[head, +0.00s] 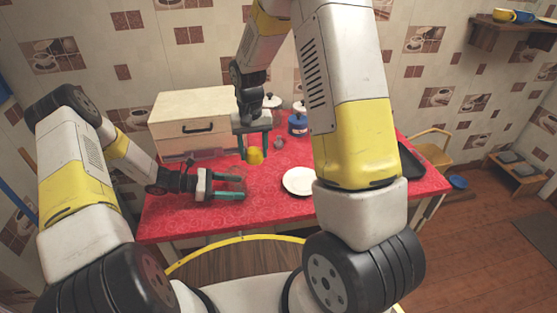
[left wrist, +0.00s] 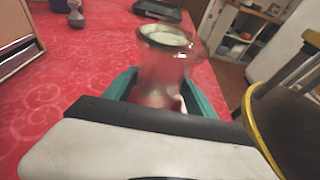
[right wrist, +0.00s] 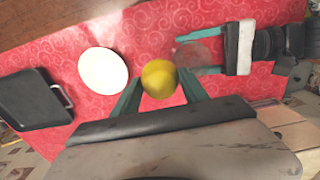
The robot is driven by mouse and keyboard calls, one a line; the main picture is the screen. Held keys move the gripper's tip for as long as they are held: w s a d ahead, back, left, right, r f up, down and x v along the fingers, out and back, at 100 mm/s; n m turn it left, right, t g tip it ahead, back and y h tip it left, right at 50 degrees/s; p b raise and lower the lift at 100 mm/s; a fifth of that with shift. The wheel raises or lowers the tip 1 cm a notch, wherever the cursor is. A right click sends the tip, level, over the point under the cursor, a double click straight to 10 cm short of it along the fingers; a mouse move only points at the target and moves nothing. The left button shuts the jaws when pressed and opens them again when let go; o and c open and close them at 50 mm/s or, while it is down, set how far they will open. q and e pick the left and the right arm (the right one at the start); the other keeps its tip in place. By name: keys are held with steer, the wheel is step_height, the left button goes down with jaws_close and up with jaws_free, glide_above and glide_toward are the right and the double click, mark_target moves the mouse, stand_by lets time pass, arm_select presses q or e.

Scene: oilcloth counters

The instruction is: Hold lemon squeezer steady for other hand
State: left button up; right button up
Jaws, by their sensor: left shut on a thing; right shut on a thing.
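The lemon squeezer is a clear, see-through vessel with a pale top (left wrist: 165,62). It stands upright in the left wrist view between the fingers of my left gripper (left wrist: 158,95), which is shut on it. In the head view my left gripper (head: 240,187) is low over the red counter, and the squeezer is hard to make out there. My right gripper (head: 255,150) is shut on a yellow lemon (head: 255,157). It holds the lemon above the counter, behind my left gripper.
A white plate (head: 298,181) lies to the right on the red cloth (head: 270,205). A dark tray (head: 410,163) is at the right end. A wooden drawer box (head: 190,108) and a blue pot (head: 297,124) stand at the back. A small grey shaker (head: 278,142) is nearby.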

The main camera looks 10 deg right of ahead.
mark_target(235, 167)
steer(key=a, duration=0.2)
steer(key=a+r, duration=0.1)
steer(key=a, duration=0.1)
steer(key=a+r, duration=0.1)
steer(key=a, duration=0.1)
steer(key=shift+w+a+r, duration=0.1)
steer(key=shift+w+r, duration=0.1)
steer(key=shift+w, duration=0.15)
steer(key=shift+f, duration=0.95)
steer(key=shift+f, duration=0.1)
steer(key=shift+f, duration=0.25)
steer(key=shift+f, duration=0.2)
steer(key=shift+f, duration=1)
steer(key=shift+r, duration=0.1)
steer(key=shift+r, duration=0.95)
steer(key=shift+f, duration=0.15)
